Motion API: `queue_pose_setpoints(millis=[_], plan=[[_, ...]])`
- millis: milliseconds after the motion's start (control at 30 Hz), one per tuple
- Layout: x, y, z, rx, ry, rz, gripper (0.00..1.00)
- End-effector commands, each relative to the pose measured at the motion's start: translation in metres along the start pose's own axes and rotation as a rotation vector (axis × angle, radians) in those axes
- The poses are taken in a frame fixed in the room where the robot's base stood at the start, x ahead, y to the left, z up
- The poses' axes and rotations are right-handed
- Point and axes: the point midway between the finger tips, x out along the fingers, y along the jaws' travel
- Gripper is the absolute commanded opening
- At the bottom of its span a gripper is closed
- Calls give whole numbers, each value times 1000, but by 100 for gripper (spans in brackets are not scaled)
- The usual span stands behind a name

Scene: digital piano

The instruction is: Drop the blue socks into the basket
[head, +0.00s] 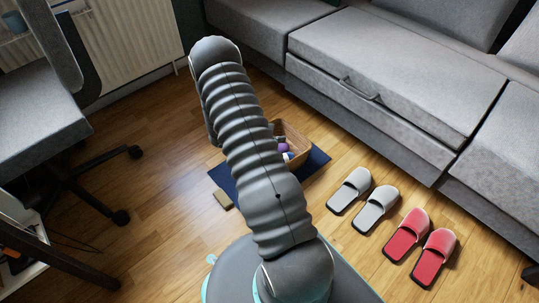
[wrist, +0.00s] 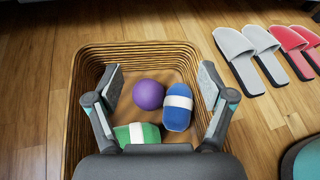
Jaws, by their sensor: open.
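The wicker basket (head: 297,137) stands on a dark blue mat in the head view, partly hidden by my arm. In the wrist view the basket (wrist: 78,95) is seen from above. The blue socks (wrist: 179,112), a roll with a white band, lie inside it on the right. A purple ball (wrist: 148,94) lies to their left, and a green roll with a white band (wrist: 137,133) lies in front. My gripper (wrist: 159,80) is open above the basket, its two fingers apart with nothing held between them. My gripper is hidden behind the arm in the head view.
Grey slippers (head: 363,199) and red slippers (head: 420,246) lie on the wooden floor right of the mat (head: 316,161). A grey sofa (head: 390,75) runs behind. An office chair (head: 60,150) stands at left. A small brown block (head: 223,199) lies by the mat's edge.

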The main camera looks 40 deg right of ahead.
Motion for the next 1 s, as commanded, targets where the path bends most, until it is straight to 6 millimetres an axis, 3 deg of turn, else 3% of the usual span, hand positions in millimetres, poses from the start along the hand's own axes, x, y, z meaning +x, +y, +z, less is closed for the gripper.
queue_pose_setpoints(millis=[500, 700, 1000], plan=[[-94, 1, 0, 0, -1, 4, 81], [-110, 0, 0, -1, 0, 1, 81], [-112, 0, 0, 0, 0, 0, 81]])
